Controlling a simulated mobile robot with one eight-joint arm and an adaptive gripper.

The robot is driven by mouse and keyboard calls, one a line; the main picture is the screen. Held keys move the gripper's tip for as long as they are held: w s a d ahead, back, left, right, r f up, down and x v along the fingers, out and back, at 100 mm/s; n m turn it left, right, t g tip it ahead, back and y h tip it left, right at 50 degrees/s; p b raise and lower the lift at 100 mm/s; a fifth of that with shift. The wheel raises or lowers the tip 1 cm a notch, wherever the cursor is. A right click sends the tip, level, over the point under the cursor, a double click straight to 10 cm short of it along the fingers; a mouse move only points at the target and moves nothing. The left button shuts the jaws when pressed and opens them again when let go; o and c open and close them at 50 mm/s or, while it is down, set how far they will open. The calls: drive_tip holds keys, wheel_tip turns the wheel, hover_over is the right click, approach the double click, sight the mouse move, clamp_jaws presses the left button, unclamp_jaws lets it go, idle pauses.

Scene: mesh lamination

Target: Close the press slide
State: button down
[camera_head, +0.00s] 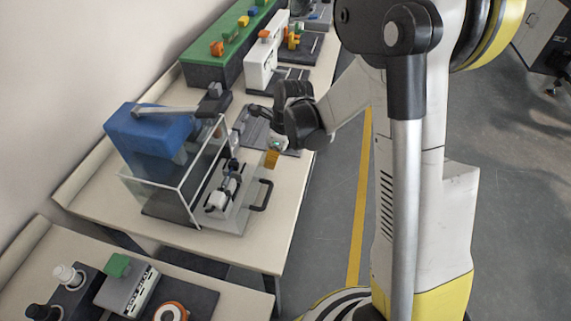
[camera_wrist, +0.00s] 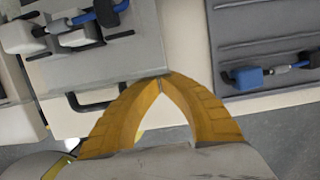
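The blue press (camera_head: 150,132) stands on the table behind a clear guard with a white frame. Its grey press slide (camera_head: 238,212) sticks out of the guard to the right, with a black and blue part on top. A black handle (camera_head: 264,195) is on the slide's outer edge. My gripper (camera_head: 271,159) hangs above the table beyond the handle. In the wrist view, my gripper's yellow fingers (camera_wrist: 161,79) meet at the tips with nothing seen between them. The slide's plate (camera_wrist: 105,62) is to their upper left, and the handle (camera_wrist: 88,101) is left of the tips, apart from them.
A dark grey tray (camera_wrist: 262,30) with a blue-ended part (camera_wrist: 248,77) lies right of the slide in the wrist view. A green machine (camera_head: 232,48) and a white machine (camera_head: 262,65) stand farther back. A nearer table (camera_head: 230,297) holds more devices.

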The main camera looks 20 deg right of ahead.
drive_tip(key=w+a, duration=0.2)
drive_tip(key=a, duration=0.1)
drive_tip(key=w+a, duration=0.2)
drive_tip(key=a, duration=0.1)
drive_tip(key=w+a, duration=0.2)
drive_tip(key=a, duration=0.1)
drive_tip(key=shift+w+a, duration=0.2)
drive_tip(key=shift+a, duration=0.1)
